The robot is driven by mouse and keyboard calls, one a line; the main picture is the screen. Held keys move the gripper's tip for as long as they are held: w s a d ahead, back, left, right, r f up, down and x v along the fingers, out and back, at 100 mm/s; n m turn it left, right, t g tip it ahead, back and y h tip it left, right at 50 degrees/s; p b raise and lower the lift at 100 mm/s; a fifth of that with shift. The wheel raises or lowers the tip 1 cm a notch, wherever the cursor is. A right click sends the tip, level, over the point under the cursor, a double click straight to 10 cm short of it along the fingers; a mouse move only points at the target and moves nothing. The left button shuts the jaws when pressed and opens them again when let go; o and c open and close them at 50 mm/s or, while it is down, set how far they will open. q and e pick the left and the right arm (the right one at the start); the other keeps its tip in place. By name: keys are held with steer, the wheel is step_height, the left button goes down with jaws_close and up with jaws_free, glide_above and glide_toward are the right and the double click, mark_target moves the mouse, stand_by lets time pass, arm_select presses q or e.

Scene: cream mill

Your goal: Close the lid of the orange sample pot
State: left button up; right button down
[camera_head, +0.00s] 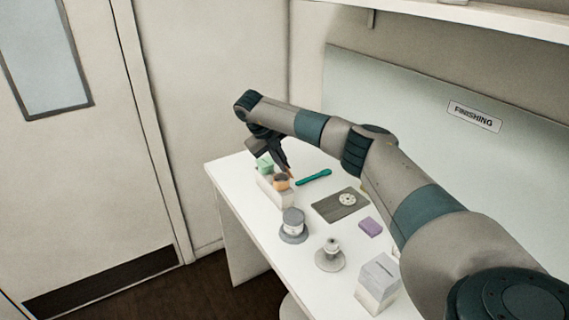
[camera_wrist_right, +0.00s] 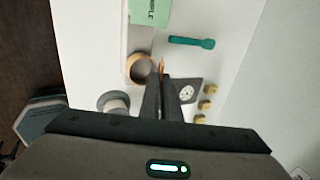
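The orange sample pot (camera_head: 281,184) stands at the front end of a white holder on the table's left side. In the wrist view the pot (camera_wrist_right: 130,70) shows from above as an orange ring with its mouth uncovered. Its orange lid (camera_wrist_right: 161,65) shows as a thin, edge-on piece at the pot's right side, seemingly raised. My right gripper (camera_wrist_right: 161,82) has its fingers close together, with the tips just at the lid; I cannot tell whether they touch it. In the head view the right gripper (camera_head: 287,170) is just above and beside the pot. My left gripper is out of view.
A teal tool (camera_head: 314,178), a grey mat (camera_head: 325,207) with a white disc, and a purple block (camera_head: 370,227) lie to the right. A grey stand (camera_head: 293,236), a small pedestal (camera_head: 330,262) and a white box (camera_head: 377,284) stand nearer.

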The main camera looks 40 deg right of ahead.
steer(key=shift+r, duration=0.1)
stand_by(0.3)
steer(key=c, duration=2)
jaws_free()
steer(key=shift+a, duration=0.1)
steer(key=shift+w+a+r+b, duration=0.15)
steer(key=shift+a+r+b, duration=0.1)
steer(key=shift+r+b, duration=0.15)
steer(key=b+v, duration=0.3)
steer(key=v, duration=1.3)
steer(key=shift+r, duration=0.15)
